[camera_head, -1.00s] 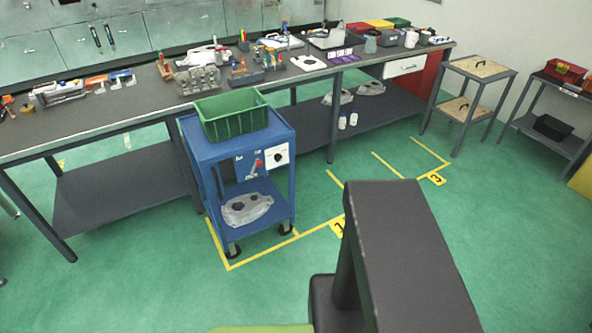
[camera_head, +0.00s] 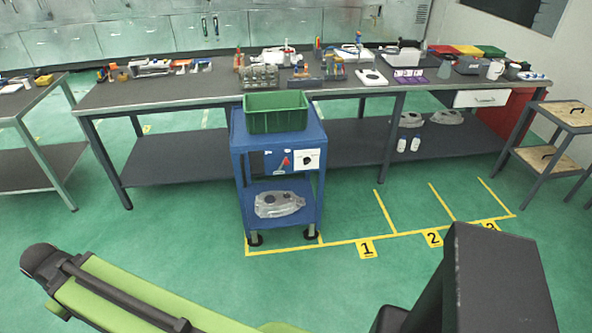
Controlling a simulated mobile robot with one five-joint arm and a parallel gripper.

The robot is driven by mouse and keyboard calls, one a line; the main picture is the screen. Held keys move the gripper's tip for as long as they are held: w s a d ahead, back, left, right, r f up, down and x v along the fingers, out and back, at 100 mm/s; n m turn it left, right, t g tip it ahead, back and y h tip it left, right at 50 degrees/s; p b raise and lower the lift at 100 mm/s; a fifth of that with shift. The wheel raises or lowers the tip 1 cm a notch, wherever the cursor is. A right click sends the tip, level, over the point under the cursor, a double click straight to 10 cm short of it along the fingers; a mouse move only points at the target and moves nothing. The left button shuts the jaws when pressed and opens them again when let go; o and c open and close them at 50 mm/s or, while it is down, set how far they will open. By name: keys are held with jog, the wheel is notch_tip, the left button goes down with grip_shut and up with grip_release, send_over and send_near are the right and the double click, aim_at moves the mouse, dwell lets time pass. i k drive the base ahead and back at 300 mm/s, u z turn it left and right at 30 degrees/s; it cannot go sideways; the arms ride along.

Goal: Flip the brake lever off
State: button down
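A blue cart (camera_head: 236,143) stands in front of the long workbench, near the middle of the view. On its front panel is a small red-tipped lever (camera_head: 284,162), which I take to be the brake lever. It looks tilted, with its red end up and to the right; its exact setting is too small to tell. A white plate with a dark round knob (camera_head: 307,160) is just right of it. My green arm reaches across the lower left, well apart from the cart. My gripper's fingers cannot be made out.
A green bin (camera_head: 276,120) sits on the cart top, and a grey casting (camera_head: 279,204) lies on its lower shelf. Yellow floor lines with number plates (camera_head: 366,248) mark bays to the right. The green floor before the cart is clear. The workbench (camera_head: 200,92) runs behind.

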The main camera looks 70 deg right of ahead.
aim_at(286, 162)
jog(key=z, duration=1.3)
jog(key=i, duration=1)
